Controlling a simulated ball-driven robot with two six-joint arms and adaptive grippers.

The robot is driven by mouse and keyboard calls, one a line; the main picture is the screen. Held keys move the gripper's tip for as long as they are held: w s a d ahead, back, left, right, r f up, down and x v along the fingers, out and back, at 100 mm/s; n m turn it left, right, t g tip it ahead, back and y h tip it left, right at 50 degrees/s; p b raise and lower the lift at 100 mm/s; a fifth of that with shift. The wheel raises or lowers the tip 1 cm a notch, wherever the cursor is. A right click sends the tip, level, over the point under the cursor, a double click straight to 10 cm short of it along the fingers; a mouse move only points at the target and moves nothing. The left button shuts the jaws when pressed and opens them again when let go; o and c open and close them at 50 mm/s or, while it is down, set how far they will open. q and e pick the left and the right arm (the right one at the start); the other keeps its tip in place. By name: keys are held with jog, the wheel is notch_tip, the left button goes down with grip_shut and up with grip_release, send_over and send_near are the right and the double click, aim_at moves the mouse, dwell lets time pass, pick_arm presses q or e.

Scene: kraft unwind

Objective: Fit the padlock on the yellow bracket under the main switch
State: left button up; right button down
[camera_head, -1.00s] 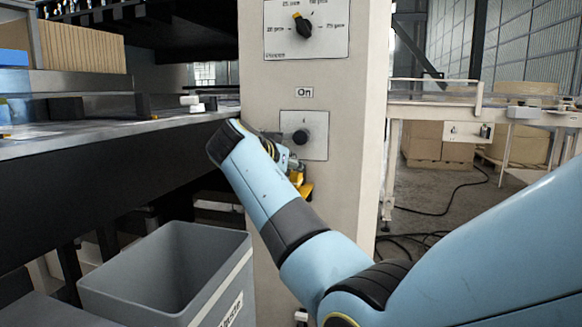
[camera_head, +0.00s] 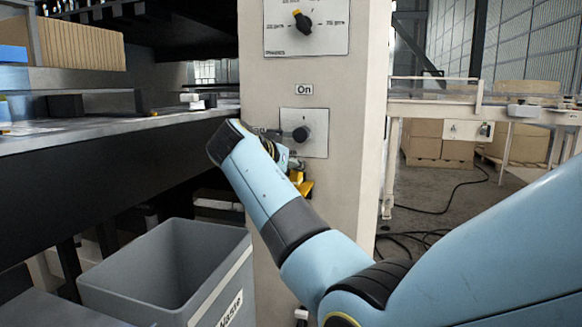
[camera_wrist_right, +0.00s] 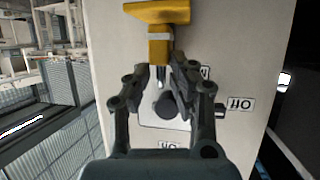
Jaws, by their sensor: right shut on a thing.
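The main switch, a dark round knob on a grey plate (camera_head: 317,146), is on the front of the pale cabinet; the knob (camera_wrist_right: 166,106) also shows in the right wrist view. The yellow bracket (camera_wrist_right: 157,12) is at the top of that view, which shows the cabinet upside down; in the head view a yellow part (camera_head: 305,188) shows below the switch. My right gripper (camera_wrist_right: 161,76) is shut on the padlock (camera_wrist_right: 160,50), a yellow block with a grey band, close to the bracket. Whether its shackle passes through the bracket I cannot tell. My forearm hides most of this in the head view.
A grey waste bin (camera_head: 150,300) stands at the lower left of the cabinet. A dark-edged bench (camera_head: 100,140) runs along the left. A selector panel (camera_head: 325,28) is above the switch. Cables and boxes are at the right, behind the cabinet.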

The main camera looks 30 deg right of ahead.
jog(key=shift+f, duration=0.25)
jog(key=c, duration=1.1)
grip_release()
jog(key=shift+o, duration=0.2)
jog(key=shift+a, duration=0.15)
